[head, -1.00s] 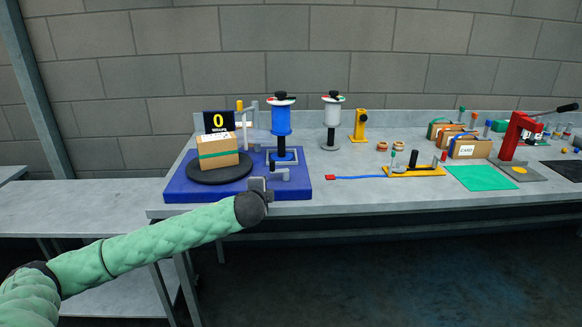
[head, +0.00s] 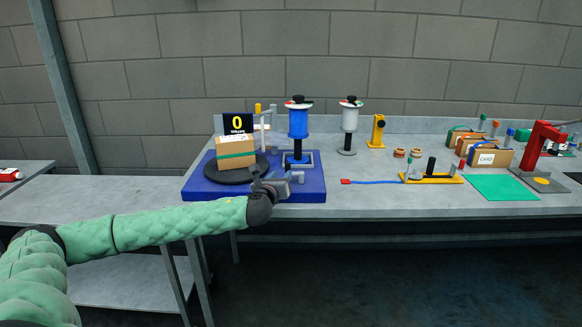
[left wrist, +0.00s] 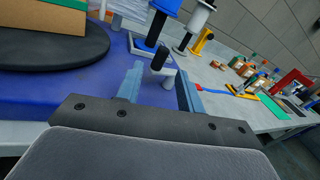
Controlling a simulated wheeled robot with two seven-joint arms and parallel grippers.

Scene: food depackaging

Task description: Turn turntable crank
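The turntable (head: 241,175) is a round black disc on a blue base (head: 228,193), carrying a cardboard box (head: 236,152) with a green band. The crank (head: 300,177) is a small grey part at the base's front right, partly hidden by my left gripper (head: 287,187). In the left wrist view the crank (left wrist: 168,80) shows a grey arm and a dark upright knob. My left gripper (left wrist: 160,88) is open, its two fingers apart on either side of the crank. I cannot tell whether either finger touches it. My right gripper is out of view.
A display reading 0 (head: 237,123) stands behind the box. A blue film roll (head: 298,123) stands on the base's rear, a white roll (head: 349,115) to its right. A yellow fixture (head: 433,178), green mat (head: 502,187) and red press (head: 541,147) lie farther right.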

